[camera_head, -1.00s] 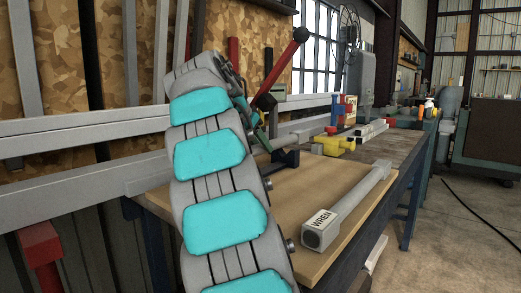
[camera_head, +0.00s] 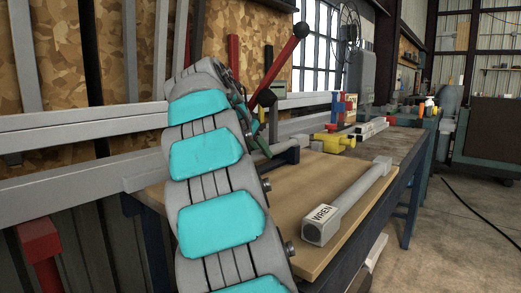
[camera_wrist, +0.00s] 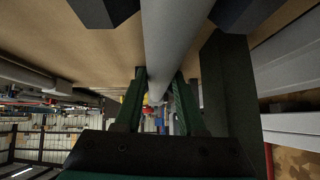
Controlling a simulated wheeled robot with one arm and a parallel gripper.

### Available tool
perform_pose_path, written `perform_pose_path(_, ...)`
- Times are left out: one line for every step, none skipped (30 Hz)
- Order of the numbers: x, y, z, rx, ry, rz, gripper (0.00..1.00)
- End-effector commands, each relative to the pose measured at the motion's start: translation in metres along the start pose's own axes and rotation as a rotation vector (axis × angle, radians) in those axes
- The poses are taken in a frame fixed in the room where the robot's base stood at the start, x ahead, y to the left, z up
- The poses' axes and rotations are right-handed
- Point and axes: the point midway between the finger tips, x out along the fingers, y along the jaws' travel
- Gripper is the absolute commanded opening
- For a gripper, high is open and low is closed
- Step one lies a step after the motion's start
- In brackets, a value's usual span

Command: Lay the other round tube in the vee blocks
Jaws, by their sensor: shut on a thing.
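My gripper (camera_wrist: 158,88) has green fingers closed on both sides of a grey round tube (camera_wrist: 172,35). In the wrist view the tube runs from the top edge away between the fingers. Dark vee-block faces (camera_wrist: 104,8) show on both sides of the tube at the top; whether it touches them I cannot tell. In the head view a dark vee block (camera_head: 290,154) stands on the wooden board, with the held tube (camera_head: 279,147) at it. My arm hides much of the gripper and any nearer block.
A grey bar with a square end marked WREN (camera_head: 345,203) lies along the right of the wooden board (camera_head: 290,196). Yellow pieces (camera_head: 343,142) and red and blue items (camera_head: 344,108) stand behind.

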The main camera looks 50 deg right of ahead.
Motion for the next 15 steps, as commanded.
perform_pose_path(-0.0007,-0.0001,-0.0006,0.0,0.001,-0.001,0.41)
perform_pose_path(-0.0007,-0.0001,-0.0006,0.0,0.001,-0.001,0.45)
perform_pose_path(-0.0007,-0.0001,-0.0007,0.0,0.001,-0.001,0.49)
perform_pose_path(-0.0007,-0.0001,-0.0007,0.0,0.001,-0.001,0.52)
perform_pose_path(-0.0006,-0.0001,-0.0006,0.0,0.001,-0.001,0.56)
perform_pose_path(-0.0005,-0.0001,-0.0006,0.0,0.001,-0.001,0.6)
perform_pose_path(-0.0005,0.0,-0.0006,0.0,0.0,0.0,0.64)
perform_pose_path(-0.0005,0.0,-0.0006,0.0,0.0,0.0,0.67)
perform_pose_path(-0.0004,0.0,-0.0005,0.0,0.0,0.0,0.69)
perform_pose_path(-0.0004,-0.0001,-0.0005,0.0,0.0,0.0,0.69)
perform_pose_path(-0.0004,-0.0001,-0.0005,0.0,0.0,0.0,0.69)
perform_pose_path(-0.0004,-0.0001,-0.0005,0.0,0.0,0.0,0.69)
perform_pose_path(-0.0004,-0.0001,-0.0005,0.0,0.0,0.0,0.69)
perform_pose_path(-0.0004,0.0,-0.0005,0.0,0.0,0.0,0.69)
perform_pose_path(-0.0005,0.0,-0.0007,0.0,0.0,0.0,0.69)
